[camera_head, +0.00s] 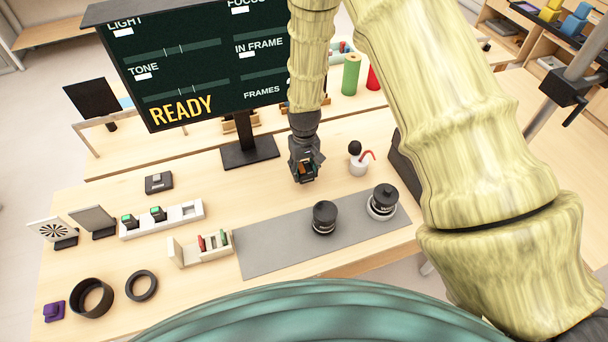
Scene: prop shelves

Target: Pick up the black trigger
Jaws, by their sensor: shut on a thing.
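My gripper (305,176) points down over the wooden table, right of the display stand's base. Its fingers are shut on a small dark thing (307,168), mostly hidden between them; a brownish-orange patch shows there. I cannot tell for sure whether it is the black trigger, or how far it is above the table. A small black box (158,183) with a pale label lies apart at the table's back left. Two black blocks with green tops (129,221) sit in a white tray (176,223), whose right slot is empty.
A grey mat (270,250) bears a black lens-like cylinder (324,218) and another (383,199) on a white ring. The display (200,65) reading READY stands behind left. Black rings (92,298) lie front left.

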